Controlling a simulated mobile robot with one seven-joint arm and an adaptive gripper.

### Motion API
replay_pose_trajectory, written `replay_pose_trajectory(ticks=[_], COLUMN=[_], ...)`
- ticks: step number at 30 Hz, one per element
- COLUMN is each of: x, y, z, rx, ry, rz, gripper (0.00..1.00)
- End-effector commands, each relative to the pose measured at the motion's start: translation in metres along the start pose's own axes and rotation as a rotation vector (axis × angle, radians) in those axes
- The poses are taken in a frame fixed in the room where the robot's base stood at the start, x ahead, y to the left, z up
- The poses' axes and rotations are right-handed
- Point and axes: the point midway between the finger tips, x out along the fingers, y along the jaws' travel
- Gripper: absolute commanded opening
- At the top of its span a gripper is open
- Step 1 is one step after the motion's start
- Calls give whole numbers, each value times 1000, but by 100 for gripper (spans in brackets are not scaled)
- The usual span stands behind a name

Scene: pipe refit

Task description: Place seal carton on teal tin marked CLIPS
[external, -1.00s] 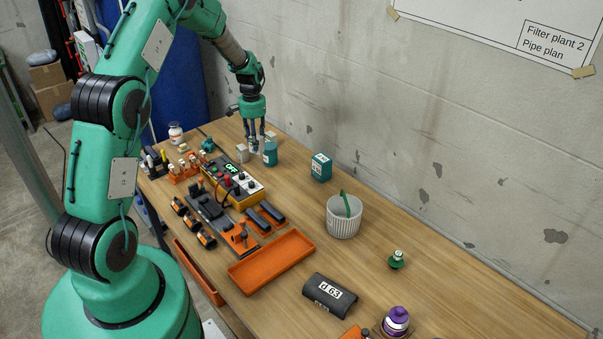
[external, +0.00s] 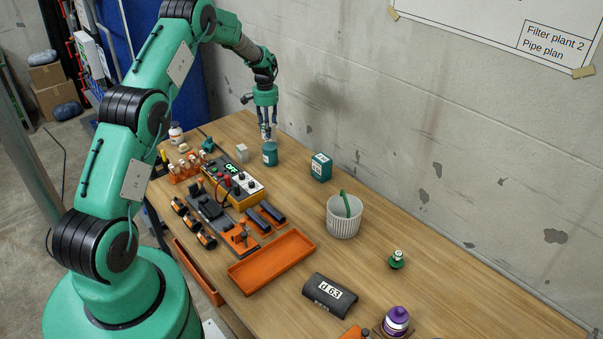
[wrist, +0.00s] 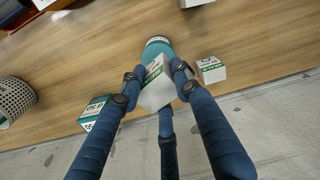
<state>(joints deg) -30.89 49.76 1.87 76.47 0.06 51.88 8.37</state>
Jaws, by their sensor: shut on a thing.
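My gripper (wrist: 158,80) is shut on a small white carton with a green-lettered label, the seal carton (wrist: 157,88). A round teal tin (external: 270,155) with a white label stands on the bench below my gripper (external: 267,133). The tin (wrist: 160,46) also shows in the wrist view, partly covered by the carton and fingers; its lettering is too small to read. The carton is over or close above the tin's top; I cannot tell whether they touch. In the external view the fingers mostly hide the carton.
A pale carton (external: 242,153) stands left of the tin. Another white carton (wrist: 211,69) stands close by in the wrist view. A teal box (external: 321,167) and a white ribbed pot (external: 344,217) stand to the right. The concrete wall (external: 400,120) runs behind the bench.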

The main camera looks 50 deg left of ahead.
Motion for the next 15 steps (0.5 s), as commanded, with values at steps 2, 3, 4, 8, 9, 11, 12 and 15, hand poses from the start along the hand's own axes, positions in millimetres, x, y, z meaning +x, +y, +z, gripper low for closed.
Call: replay_pose_trajectory(ticks=[2, 3, 4, 8, 9, 11, 12, 15], x=[0, 0, 0, 0, 0, 1, 3, 12], y=[0, 0, 0, 0, 0, 0, 0, 0], z=[-1, -1, -1, -1, -1, -1, -1, 0], rx=[0, 0, 0, 0, 0, 0, 0, 0], ry=[0, 0, 0, 0, 0, -1, -1, -3], rz=[0, 0, 0, 0, 0, 0, 0, 0], gripper=[6, 6, 6, 6, 6, 6, 6, 6])
